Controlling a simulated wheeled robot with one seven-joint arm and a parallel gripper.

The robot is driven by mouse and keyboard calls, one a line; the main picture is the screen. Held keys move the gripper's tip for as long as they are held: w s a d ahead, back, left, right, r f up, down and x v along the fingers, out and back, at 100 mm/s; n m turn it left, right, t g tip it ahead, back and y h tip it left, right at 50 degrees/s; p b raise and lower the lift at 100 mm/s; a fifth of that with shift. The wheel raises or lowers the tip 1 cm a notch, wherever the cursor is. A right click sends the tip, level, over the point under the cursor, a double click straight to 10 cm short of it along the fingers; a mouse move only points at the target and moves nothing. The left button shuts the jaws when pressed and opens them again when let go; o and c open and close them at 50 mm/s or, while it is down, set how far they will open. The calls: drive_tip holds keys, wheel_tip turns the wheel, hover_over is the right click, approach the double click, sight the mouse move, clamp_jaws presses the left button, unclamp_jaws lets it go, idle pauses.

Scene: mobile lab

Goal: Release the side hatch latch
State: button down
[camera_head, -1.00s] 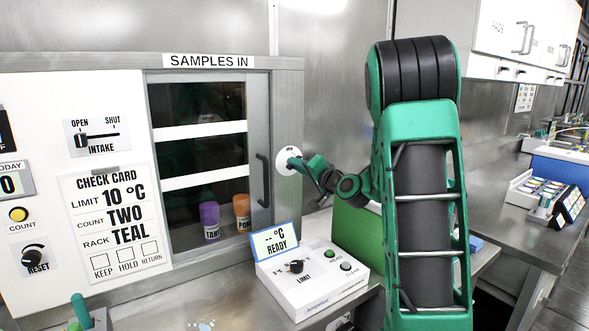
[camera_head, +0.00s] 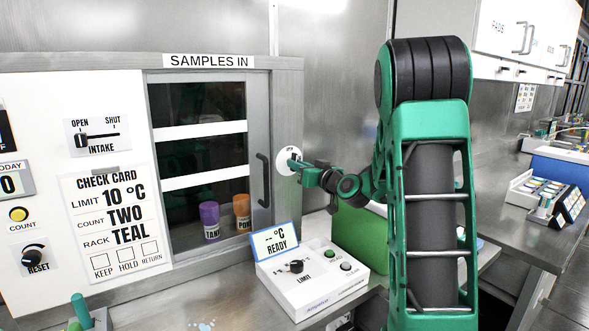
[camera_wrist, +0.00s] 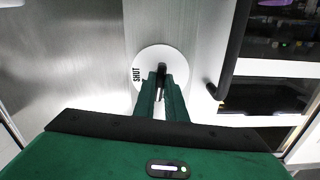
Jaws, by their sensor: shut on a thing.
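The side hatch latch is a round white disc (camera_head: 283,153) on the metal wall just right of the sample window. In the wrist view the disc (camera_wrist: 177,60) carries the word SHUT at its left, and a dark latch handle (camera_wrist: 161,68) shows at its middle. My gripper (camera_head: 294,163) reaches the disc from the right. In the wrist view its green fingers (camera_wrist: 161,78) are closed around the handle, which they partly hide. The handle's exact angle is hard to tell.
The window's dark vertical handle (camera_head: 262,180) is close to the left of my gripper. Below stand a white console (camera_head: 312,285) reading READY and a green box (camera_head: 352,235). Purple (camera_head: 209,215) and orange (camera_head: 241,207) containers stand behind the glass.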

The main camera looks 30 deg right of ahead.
drive_tip(key=shift+f+n, duration=0.2)
drive_tip(key=shift+n, duration=0.4)
drive_tip(key=c, duration=1.9)
unclamp_jaws()
drive_tip(key=shift+o, duration=0.5)
drive_tip(key=shift+r, duration=0.1)
drive_tip(key=shift+s, duration=0.1)
drive_tip(key=s, duration=1)
drive_tip(key=shift+s+d, duration=0.15)
drive_tip(key=shift+s, duration=0.1)
